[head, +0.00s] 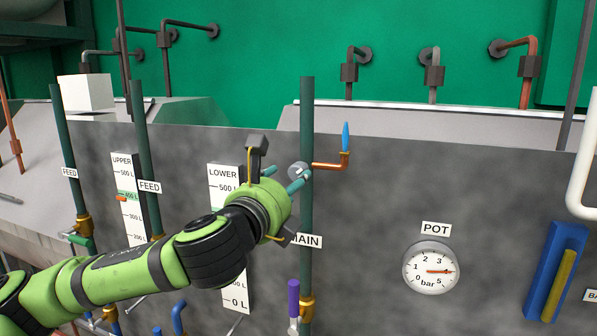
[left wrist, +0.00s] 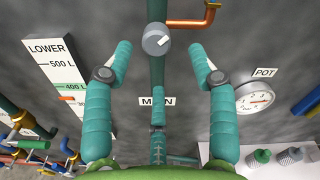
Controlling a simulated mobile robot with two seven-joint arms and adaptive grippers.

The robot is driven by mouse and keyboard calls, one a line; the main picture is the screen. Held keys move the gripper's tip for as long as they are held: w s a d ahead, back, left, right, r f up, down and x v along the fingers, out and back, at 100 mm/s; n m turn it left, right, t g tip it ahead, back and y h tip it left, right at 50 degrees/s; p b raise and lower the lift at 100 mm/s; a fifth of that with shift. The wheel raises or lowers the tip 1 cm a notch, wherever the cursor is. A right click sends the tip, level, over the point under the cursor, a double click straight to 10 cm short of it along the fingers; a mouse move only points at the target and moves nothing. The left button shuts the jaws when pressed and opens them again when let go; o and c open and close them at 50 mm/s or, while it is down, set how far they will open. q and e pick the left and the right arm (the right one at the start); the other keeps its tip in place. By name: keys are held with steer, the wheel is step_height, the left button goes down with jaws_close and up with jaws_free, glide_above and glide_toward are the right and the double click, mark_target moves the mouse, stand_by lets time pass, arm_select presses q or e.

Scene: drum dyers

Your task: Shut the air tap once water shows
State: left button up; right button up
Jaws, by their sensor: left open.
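The air tap is a small grey round knob (head: 298,171) with a white mark, on the dark green main pipe (head: 307,110). A copper spout (head: 330,166) leads right from it and turns up; a blue jet of water (head: 346,137) stands at its end. My left gripper (head: 284,179) is open and empty, close to the knob. In the left wrist view the knob (left wrist: 156,40) shows between the spread teal fingertips of the gripper (left wrist: 160,52); its white mark slants up to the right. I cannot tell whether the fingers touch it. My right gripper is not in view.
The MAIN label (head: 306,241) sits below the knob, partly hidden by my gripper. A purple-handled valve (head: 293,298) is lower on the pipe. The POT gauge (head: 431,268) reads near 4 bar. The LOWER level scale (head: 224,180) and FEED pipes are to the left.

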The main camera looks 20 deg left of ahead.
mark_target(296, 172)
arm_select(q)
steer(key=shift+w+a+r+p, duration=0.15)
steer(key=shift+w+p, duration=0.15)
steer(key=shift+w, duration=0.2)
steer(key=shift+w+a+p, duration=0.15)
steer(key=shift+w+p, duration=0.1)
steer(key=shift+w, duration=0.2)
steer(key=w+p, duration=0.1)
steer(key=w, duration=0.2)
steer(key=w+p, duration=0.1)
steer(key=shift+w+d+p, duration=0.3)
steer(key=shift+w, duration=0.05)
steer(key=shift+w+a, duration=0.15)
steer(key=shift+w, duration=0.3)
steer(key=shift+s, duration=0.1)
steer(key=c, duration=0.9)
steer(key=shift+c, duration=1.3)
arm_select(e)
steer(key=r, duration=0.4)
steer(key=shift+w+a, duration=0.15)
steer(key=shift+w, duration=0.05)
